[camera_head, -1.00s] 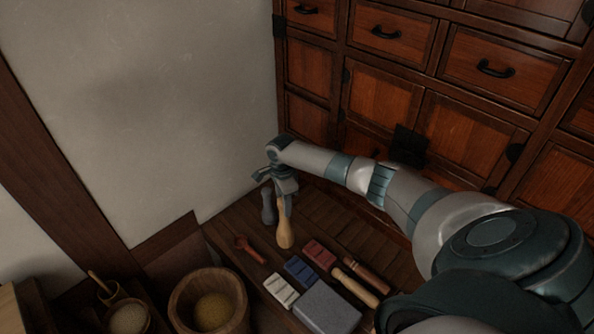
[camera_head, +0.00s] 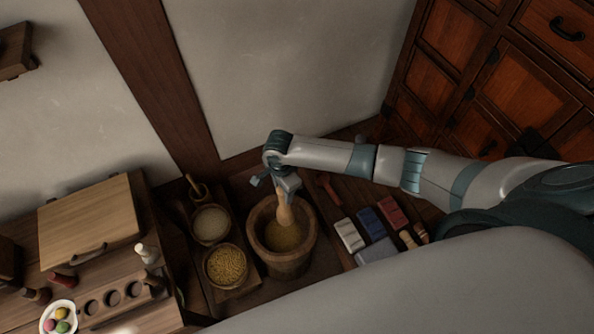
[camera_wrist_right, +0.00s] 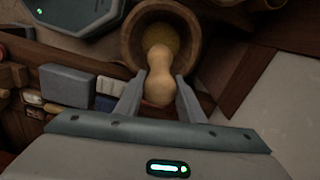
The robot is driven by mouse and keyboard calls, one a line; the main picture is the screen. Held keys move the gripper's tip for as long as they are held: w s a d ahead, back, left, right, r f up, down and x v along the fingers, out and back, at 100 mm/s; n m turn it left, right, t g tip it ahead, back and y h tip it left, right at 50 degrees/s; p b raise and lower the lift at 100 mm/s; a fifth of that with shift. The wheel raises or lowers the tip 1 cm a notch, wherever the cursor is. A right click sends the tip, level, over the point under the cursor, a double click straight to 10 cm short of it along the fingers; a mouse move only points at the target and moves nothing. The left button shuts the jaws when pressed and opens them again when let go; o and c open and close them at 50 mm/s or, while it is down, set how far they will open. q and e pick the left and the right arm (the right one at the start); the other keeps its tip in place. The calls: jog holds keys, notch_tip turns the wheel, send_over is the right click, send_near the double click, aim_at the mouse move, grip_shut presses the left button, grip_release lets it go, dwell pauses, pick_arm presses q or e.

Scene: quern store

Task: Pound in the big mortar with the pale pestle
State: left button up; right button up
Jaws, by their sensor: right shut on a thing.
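The big mortar (camera_head: 283,262) is a round wooden vessel in the lower middle of the head view, with yellowish grain inside. It also shows at the top of the right wrist view (camera_wrist_right: 133,38). My right gripper (camera_head: 284,187) is above the mortar and shut on the pale pestle (camera_head: 285,212). The pestle hangs roughly upright with its lower end within the mortar opening; I cannot tell whether it touches the grain. In the right wrist view, the fingers (camera_wrist_right: 162,92) flank the pestle (camera_wrist_right: 161,68). My left gripper is not in view.
Left of the mortar stand a bowl of pale grain (camera_head: 211,225), a bowl of yellow grain (camera_head: 227,266) and a small mortar (camera_head: 198,191). White (camera_head: 349,235), blue (camera_head: 371,222) and red (camera_head: 392,211) blocks and a grey slab (camera_head: 377,251) lie to the right.

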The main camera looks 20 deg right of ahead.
aim_at(280, 209)
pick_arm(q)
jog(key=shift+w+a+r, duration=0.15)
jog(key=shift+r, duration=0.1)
pick_arm(e)
jog(key=shift+s+a+r, duration=0.1)
jog(key=shift+a+r, duration=0.05)
jog(key=shift+a, duration=0.35)
jog(key=shift+s+a+r, duration=0.1)
jog(key=shift+a, duration=0.35)
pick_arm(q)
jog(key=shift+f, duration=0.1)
